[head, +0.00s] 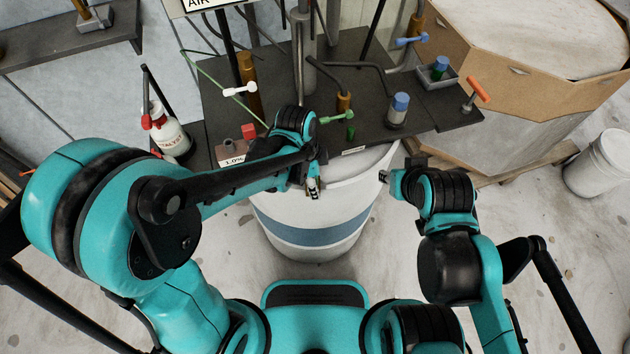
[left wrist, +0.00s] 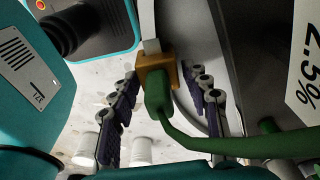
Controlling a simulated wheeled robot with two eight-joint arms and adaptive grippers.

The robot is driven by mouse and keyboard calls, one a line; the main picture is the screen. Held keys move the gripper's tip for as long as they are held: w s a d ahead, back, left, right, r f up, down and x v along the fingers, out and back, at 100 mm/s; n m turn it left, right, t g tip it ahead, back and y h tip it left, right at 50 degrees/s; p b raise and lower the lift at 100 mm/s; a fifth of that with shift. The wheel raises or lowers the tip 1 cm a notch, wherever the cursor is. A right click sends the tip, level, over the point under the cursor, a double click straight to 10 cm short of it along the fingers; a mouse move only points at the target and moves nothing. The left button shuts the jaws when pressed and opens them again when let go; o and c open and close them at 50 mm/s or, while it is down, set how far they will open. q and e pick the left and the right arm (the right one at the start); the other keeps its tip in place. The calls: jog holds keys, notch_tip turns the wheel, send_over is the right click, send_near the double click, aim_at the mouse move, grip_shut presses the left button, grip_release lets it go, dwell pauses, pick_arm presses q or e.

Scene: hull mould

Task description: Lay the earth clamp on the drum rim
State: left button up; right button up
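The earth clamp (left wrist: 155,76) is a brass-orange block with a green grip and a thick green cable (left wrist: 235,146) running right, in the left wrist view. It lies between the spread fingers of my left gripper (left wrist: 165,110), with gaps on both sides. A pale strip touches its top; I cannot tell whether this is the rim. The drum (head: 318,238) is white with a blue band in the head view. My left gripper (head: 313,188) is over its near left side; the clamp is hidden there. My right gripper (head: 386,176) is by the drum's right edge, its fingers unclear.
A dark bench (head: 225,115) with valves, pipes and bottles stands behind the drum. A red-and-white bottle (head: 168,135) is at left. A large octagonal container (head: 480,50) and a white bucket (head: 598,163) are at right. The floor right of my right arm is mostly clear.

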pick_arm(q)
jog(key=shift+r, duration=0.15)
jog(key=shift+r+p, duration=0.3)
jog(key=shift+p, duration=0.1)
jog(key=r+p, duration=0.1)
jog(key=r, duration=0.3)
jog(key=a+r+p, duration=0.1)
jog(key=r, duration=0.2)
jog(key=r+p, duration=0.2)
jog(key=r, duration=0.2)
jog(key=shift+a+r, duration=0.3)
jog(key=shift+a, duration=0.1)
jog(key=s+a+r+n+t+y, duration=0.1)
jog(key=s+a+r+n+t, duration=0.1)
jog(key=a+n, duration=0.6)
jog(key=s+a+r+n+t, duration=0.3)
jog(key=a+n+t, duration=0.2)
jog(key=a+n, duration=0.3)
jog(key=shift+n+y, duration=0.4)
jog(key=shift+n, duration=0.5)
